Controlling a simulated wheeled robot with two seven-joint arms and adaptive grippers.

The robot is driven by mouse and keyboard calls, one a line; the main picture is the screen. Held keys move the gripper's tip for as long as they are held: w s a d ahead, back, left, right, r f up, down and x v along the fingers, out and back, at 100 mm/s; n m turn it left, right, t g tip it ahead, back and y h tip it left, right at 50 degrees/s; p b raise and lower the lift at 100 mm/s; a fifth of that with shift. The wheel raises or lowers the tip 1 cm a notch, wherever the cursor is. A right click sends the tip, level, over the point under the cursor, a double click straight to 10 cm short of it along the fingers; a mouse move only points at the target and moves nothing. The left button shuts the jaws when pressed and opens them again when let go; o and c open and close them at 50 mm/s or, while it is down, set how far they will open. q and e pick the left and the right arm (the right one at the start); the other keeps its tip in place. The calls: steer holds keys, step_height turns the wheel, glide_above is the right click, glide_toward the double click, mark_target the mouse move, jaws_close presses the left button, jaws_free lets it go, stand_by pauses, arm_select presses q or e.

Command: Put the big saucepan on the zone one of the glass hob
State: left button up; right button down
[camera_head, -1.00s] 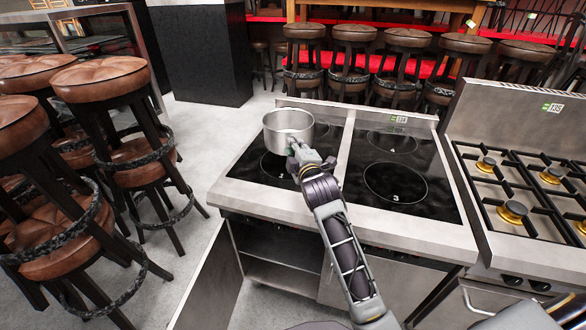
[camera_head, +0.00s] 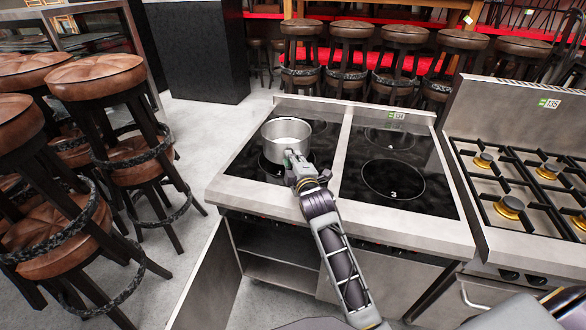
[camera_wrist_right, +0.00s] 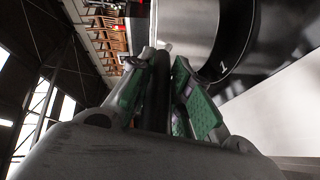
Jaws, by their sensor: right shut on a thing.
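The big saucepan (camera_head: 287,139) is a silver metal pot, upright over the front-left part of the black glass hob (camera_head: 421,204). Zone one's ring, marked 1 (camera_wrist_right: 222,67), shows beside the pan's wall (camera_wrist_right: 188,24) in the right wrist view. The pan hides most of this ring in the head view. I cannot tell whether the pan's base touches the glass. My right gripper (camera_head: 293,158) is shut on the pan's handle, on the near side of the pan. In the wrist view the dark handle (camera_wrist_right: 160,85) runs between the green-padded fingers. My left gripper is not in view.
Zone three (camera_head: 393,180) on the right is bare. A gas range (camera_head: 510,190) adjoins the hob on the right. Brown stools (camera_head: 95,78) crowd the left, and more stand behind the hob. The cabinet below the hob has an open shelf (camera_head: 275,245).

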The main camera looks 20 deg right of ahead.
steer(key=shift+f, duration=1.5)
steer(key=c, duration=1.6)
jaws_free()
steer(key=shift+f, duration=0.2)
steer(key=shift+o, duration=1.4)
steer(key=shift+s, duration=0.1)
steer(key=shift+r, duration=0.1)
